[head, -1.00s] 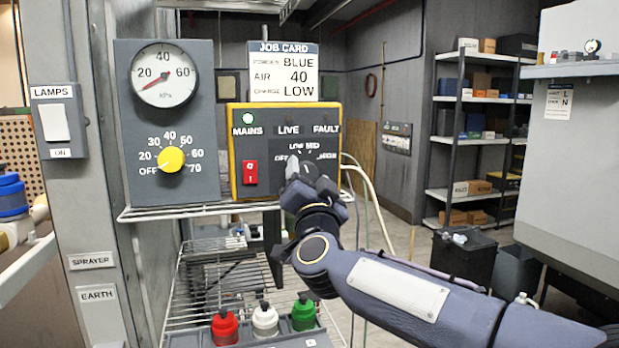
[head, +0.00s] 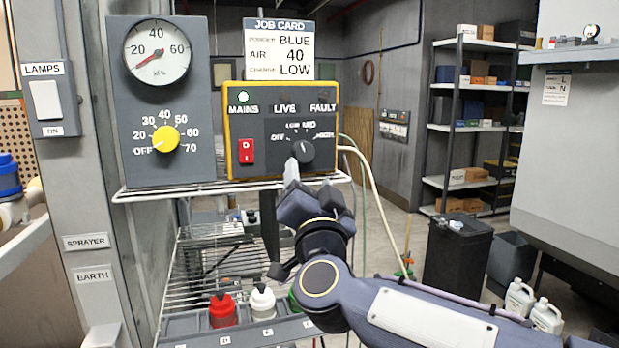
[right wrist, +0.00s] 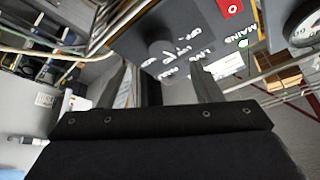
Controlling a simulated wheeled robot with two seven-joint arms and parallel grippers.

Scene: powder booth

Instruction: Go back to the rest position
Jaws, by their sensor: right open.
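My right gripper (head: 291,172) is open and empty, just below the black charge knob (head: 303,151) on the yellow-edged control box (head: 272,171). In the right wrist view, the two fingers (right wrist: 170,80) stand apart, and the charge knob (right wrist: 160,50) shows beyond them. They look clear of it. The knob's exact setting is hard to read. My left gripper is not in view.
The green mains lamp is lit above a red switch (head: 246,151). A gauge (head: 157,52) and yellow dial (head: 165,138) are at left. Below, a wire rack (head: 215,262) and red and white bottles (head: 262,302) stand close to my right arm.

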